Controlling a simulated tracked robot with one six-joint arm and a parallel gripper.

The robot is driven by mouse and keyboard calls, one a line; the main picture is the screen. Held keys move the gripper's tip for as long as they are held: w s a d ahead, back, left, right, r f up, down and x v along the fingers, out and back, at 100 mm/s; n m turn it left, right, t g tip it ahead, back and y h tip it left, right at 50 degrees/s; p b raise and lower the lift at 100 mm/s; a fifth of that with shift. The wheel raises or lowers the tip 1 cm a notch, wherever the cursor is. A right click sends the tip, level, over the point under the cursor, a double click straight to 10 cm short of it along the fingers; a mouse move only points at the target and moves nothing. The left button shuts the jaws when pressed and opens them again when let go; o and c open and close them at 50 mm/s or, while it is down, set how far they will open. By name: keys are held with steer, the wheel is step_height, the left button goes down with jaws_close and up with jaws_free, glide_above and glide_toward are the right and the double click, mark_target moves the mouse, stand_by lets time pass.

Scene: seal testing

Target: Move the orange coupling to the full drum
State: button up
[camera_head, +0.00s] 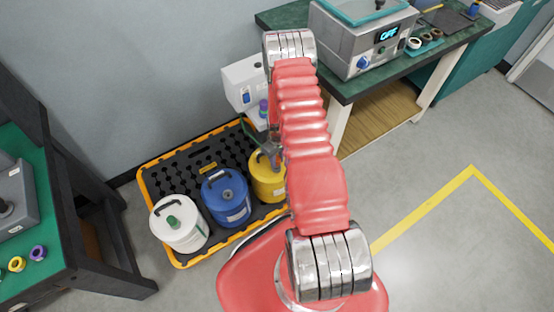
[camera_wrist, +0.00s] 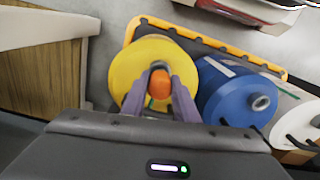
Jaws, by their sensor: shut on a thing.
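My gripper (camera_wrist: 160,70) is shut on the orange coupling (camera_wrist: 160,85) in the wrist view, one finger on each side of it. The coupling shows over the top of the yellow drum (camera_wrist: 128,72); I cannot tell whether it touches the drum. In the head view the yellow drum (camera_head: 268,187) stands at the right of a row, partly behind my arm, and the coupling cannot be made out. The blue drum (camera_head: 226,203) stands in the middle and the white drum (camera_head: 180,228) at the left. No readable label shows which drum is full.
The drums stand on a black pallet with an orange-yellow rim (camera_head: 153,205). A pale wall box (camera_head: 243,84) is behind it. Another bench (camera_head: 45,262) is at left. Floor at right is clear.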

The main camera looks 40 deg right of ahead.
steer(key=shift+f, duration=0.75)
stand_by(0.3)
steer(key=o, duration=1.2)
steer(key=shift+r, duration=0.1)
step_height(320, 180, up, 13)
steer(key=shift+d+r, duration=0.1)
steer(key=shift+r, duration=0.1)
stand_by(1.0)
